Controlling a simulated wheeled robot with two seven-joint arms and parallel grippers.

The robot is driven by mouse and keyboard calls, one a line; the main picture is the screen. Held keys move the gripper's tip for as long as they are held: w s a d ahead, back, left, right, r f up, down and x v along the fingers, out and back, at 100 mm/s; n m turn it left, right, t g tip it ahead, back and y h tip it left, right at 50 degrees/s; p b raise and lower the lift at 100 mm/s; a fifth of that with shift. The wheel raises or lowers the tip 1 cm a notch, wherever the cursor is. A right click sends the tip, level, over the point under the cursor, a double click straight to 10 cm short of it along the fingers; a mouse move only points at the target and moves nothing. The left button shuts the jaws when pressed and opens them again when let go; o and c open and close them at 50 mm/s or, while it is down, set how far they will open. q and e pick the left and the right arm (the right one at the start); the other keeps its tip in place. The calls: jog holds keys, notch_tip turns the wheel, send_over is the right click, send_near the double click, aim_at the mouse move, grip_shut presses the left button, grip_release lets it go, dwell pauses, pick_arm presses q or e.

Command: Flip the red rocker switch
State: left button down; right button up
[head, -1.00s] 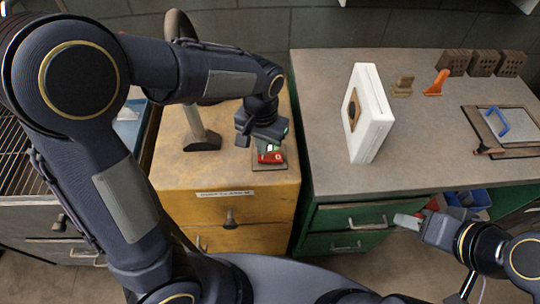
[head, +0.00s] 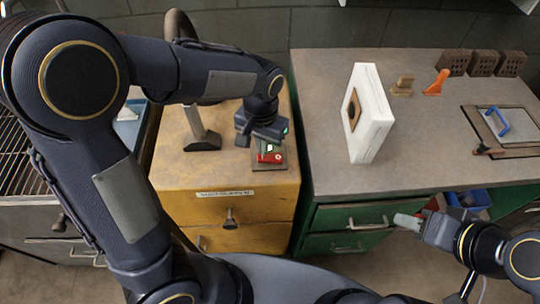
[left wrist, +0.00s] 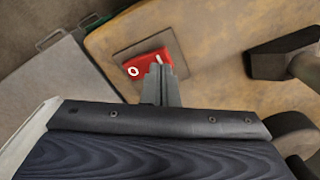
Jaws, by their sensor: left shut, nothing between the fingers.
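The red rocker switch (head: 270,156) sits on a dark square plate on top of the yellow cabinet, with a white circle mark on its right end in the head view. It also shows in the left wrist view (left wrist: 149,65), with the circle mark at left and a white line mark at right. My left gripper (head: 265,146) is shut and empty, pointing down at the switch. In the left wrist view its fingertips (left wrist: 160,72) overlap the switch's near edge; I cannot tell whether they touch it. My right gripper (head: 408,222) is low in front of the green cabinet, away from the switch.
On the grey worktop (head: 330,100) to the right stand a white block (head: 372,115), an orange tool (head: 437,82) and hollow bricks (head: 483,64).

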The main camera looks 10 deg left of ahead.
pick_arm(q)
jog(key=shift+f+b, duration=0.75)
jog(key=shift+f, duration=0.3)
jog(key=shift+r, duration=0.15)
dwell(0.3)
notch_tip(320, 180, up, 7)
jog(key=p, duration=0.6)
dwell(0.6)
